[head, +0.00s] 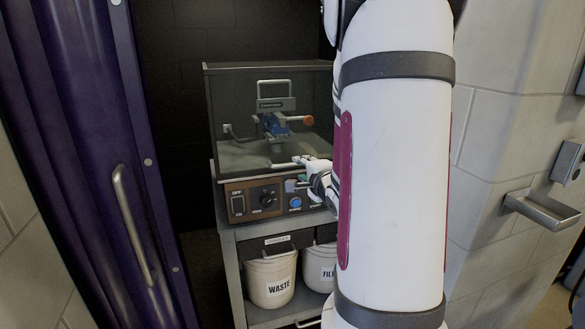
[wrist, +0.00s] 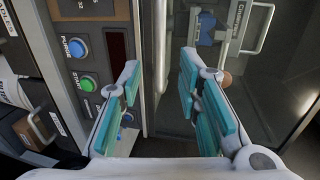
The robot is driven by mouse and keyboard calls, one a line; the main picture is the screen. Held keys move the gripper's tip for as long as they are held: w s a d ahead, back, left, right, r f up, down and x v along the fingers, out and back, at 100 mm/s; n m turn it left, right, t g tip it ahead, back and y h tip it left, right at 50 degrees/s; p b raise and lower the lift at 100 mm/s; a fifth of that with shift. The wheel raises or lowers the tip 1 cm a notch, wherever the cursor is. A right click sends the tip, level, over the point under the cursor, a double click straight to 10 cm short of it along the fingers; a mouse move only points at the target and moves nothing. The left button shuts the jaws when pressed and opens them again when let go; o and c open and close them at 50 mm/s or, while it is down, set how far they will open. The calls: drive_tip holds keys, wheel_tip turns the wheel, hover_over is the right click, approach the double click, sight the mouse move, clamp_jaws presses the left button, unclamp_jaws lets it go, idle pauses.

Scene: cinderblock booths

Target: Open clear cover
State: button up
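The clear cover (head: 225,105) is a see-through box on top of a machine with a control panel. It looks shut. In the head view my gripper (head: 290,170) is at the lower front of the cover, just above the panel and below the handle. My arm hides the right part of the machine.
The control panel (head: 250,200) has a switch, a dial and buttons, including a blue button (wrist: 76,47) and a green button (wrist: 89,83). Buckets marked WASTE (head: 270,280) and FILTER stand below. A purple door (head: 85,150) is left, a block wall (head: 490,150) right.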

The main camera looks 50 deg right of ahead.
sight(296, 165)
drive_tip(key=x, duration=0.7)
drive_tip(key=shift+w+d, duration=0.1)
drive_tip(key=shift+w, duration=0.15)
clamp_jaws()
